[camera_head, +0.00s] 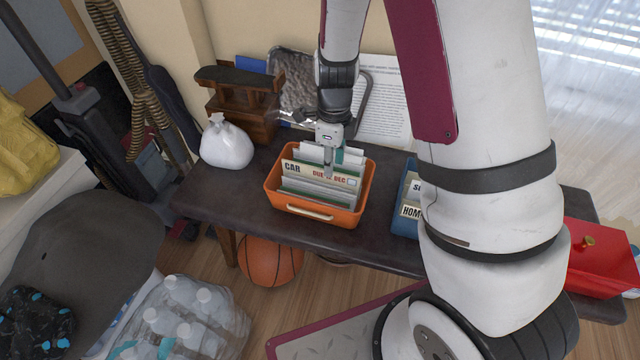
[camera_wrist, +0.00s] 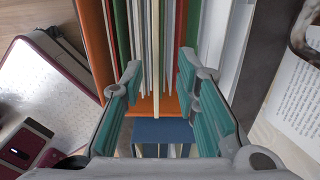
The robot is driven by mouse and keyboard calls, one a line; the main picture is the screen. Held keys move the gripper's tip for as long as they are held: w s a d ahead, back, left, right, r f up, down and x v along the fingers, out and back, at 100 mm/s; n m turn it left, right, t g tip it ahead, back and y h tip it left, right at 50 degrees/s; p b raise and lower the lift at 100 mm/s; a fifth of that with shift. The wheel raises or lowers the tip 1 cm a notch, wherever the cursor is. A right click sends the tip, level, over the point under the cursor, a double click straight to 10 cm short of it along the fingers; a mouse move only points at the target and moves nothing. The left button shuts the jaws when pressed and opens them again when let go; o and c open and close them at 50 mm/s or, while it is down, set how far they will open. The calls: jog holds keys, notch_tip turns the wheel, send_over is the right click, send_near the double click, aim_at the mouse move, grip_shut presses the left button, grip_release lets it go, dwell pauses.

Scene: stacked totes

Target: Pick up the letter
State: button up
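An orange tote (camera_head: 318,215) on the dark bench holds several upright cards, folders and papers. Its front card (camera_head: 320,173) reads "CAR" and "DUE 12 DEC". My gripper (camera_head: 329,165) points down into this tote among the upright papers. In the wrist view my gripper (camera_wrist: 158,72) is open, with teal pads on either side of several thin white, cream and red edges (camera_wrist: 155,45). A clear gap shows between pads and papers. Green folders (camera_wrist: 122,30) stand to the left of this group. I cannot tell which edge is the letter.
A blue tote (camera_head: 405,210) with labelled cards stands right of the orange one, partly behind my arm. A white bag (camera_head: 226,145) sits at the left. A wooden object (camera_head: 243,105), metallic tray (camera_head: 295,85) and printed sheet (camera_head: 385,105) are behind. A red box (camera_head: 600,260) is far right.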

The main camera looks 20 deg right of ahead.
aim_at(339, 179)
notch_tip(339, 179, down, 4)
jog(key=shift+s+a+f+b, duration=0.15)
jog(key=shift+f+b, duration=0.05)
jog(key=shift+b, duration=0.9)
grip_shut()
jog(key=shift+r, duration=0.1)
